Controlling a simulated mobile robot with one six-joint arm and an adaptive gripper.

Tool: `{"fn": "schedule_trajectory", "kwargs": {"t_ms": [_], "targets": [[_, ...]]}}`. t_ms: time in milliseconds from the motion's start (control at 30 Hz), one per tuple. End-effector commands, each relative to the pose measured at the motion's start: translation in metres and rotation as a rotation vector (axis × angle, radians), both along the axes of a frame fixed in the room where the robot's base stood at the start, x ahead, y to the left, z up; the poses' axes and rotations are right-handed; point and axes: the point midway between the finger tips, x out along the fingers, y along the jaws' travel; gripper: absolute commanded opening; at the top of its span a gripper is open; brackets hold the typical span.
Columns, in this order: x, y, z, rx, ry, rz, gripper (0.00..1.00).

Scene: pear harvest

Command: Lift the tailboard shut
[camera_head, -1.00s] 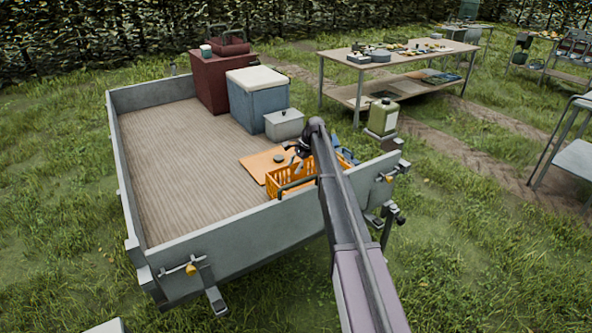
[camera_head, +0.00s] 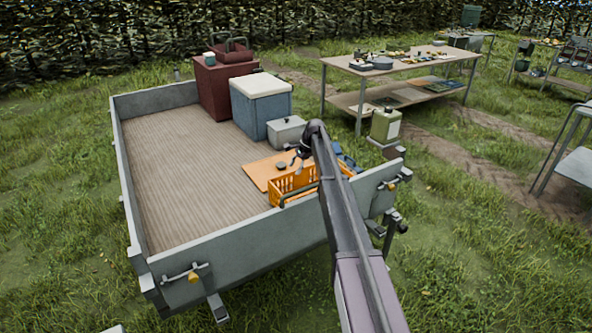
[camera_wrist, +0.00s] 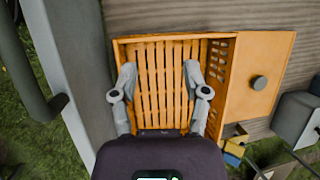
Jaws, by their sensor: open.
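The grey tailboard (camera_head: 250,255) stands upright, or nearly so, across the near end of the trailer bed. It has a latch with a yellow knob at its left end (camera_head: 192,277) and another at its right end (camera_head: 391,185). My arm passes over the board and hides part of it. A grey wall, which looks like the tailboard (camera_wrist: 65,60), runs down the left of the wrist view. My gripper (camera_wrist: 160,80) is open and empty, with its fingers spread above the orange crate (camera_wrist: 160,50). In the head view the gripper (camera_head: 303,152) is small and partly hidden.
On the trailer bed (camera_head: 180,170) are an orange board (camera_head: 262,176), a grey box (camera_head: 287,131), a blue cooler (camera_head: 262,105) and a dark red case (camera_head: 222,85). A green canister (camera_head: 385,127) stands right of the trailer. The bed's left half is clear.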

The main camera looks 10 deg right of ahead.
Motion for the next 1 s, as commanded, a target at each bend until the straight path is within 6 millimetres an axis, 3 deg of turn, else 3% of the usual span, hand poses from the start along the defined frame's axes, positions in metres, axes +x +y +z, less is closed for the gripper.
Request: {"fn": "schedule_trajectory", "kwargs": {"t_ms": [1000], "targets": [[0.049,-0.002,0.009,0.0,0.0,0.0,0.6]]}}
